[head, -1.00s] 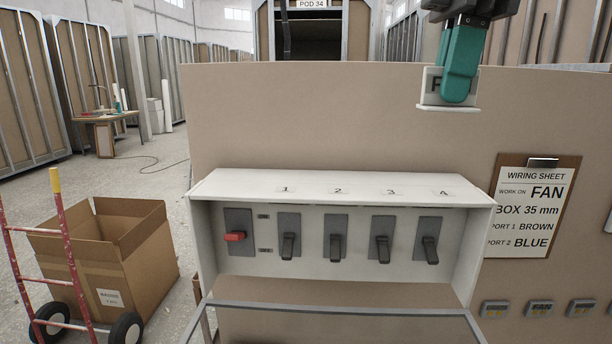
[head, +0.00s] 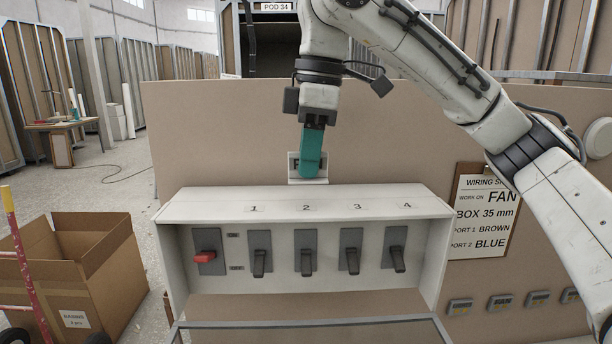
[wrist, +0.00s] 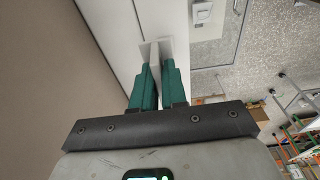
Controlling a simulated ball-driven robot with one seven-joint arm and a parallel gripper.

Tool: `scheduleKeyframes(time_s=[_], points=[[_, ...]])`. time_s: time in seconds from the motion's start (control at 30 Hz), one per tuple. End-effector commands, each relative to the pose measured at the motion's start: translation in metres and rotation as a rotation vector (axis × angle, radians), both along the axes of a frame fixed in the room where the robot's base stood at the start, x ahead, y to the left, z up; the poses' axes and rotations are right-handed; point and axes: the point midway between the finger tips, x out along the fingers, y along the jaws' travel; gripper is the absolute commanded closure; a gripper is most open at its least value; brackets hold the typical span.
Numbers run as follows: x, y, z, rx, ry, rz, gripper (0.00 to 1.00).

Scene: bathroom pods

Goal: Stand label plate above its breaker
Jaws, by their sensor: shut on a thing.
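My gripper (head: 312,172) has teal fingers and is shut on a small white label plate (head: 293,166). The plate is upright with a foot at its bottom; its dark lettering is mostly hidden by the fingers. In the head view it is just above the back of the breaker box's white top (head: 190,208), between numbers 1 and 2 and nearer 2; I cannot tell whether it touches. The wrist view shows the plate (wrist: 154,52) between both fingers. Below the numbers 1 to 4 are breaker 1 (head: 259,262), breaker 2 (head: 306,261), breaker 3 (head: 352,259) and breaker 4 (head: 397,258).
A red switch (head: 205,257) is at the box's left. A wiring sheet (head: 480,215) reading FAN hangs on the panel at right, partly behind my arm. An open cardboard box (head: 95,285) stands on the floor at left. The box top around the numbers is clear.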

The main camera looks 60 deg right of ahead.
Motion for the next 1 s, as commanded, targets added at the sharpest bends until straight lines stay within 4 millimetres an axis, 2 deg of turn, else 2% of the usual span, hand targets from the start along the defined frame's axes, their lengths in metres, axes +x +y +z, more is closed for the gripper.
scheduleKeyframes(time_s=[0.1, 0.3, 0.67, 0.7, 0.93, 1.0], points=[[0.007, 0.0, -0.01, 0.002, 0.002, 0.002, 1.0], [0.005, 0.0, -0.035, 0.0, 0.002, -0.001, 1.0], [0.006, 0.0, -0.041, 0.001, 0.002, 0.0, 1.0], [0.006, 0.0, -0.041, 0.0, 0.001, 0.0, 0.87], [0.006, 0.0, -0.041, 0.0, 0.001, 0.0, 0.65], [0.006, 0.0, -0.041, 0.0, 0.001, 0.0, 0.62]])
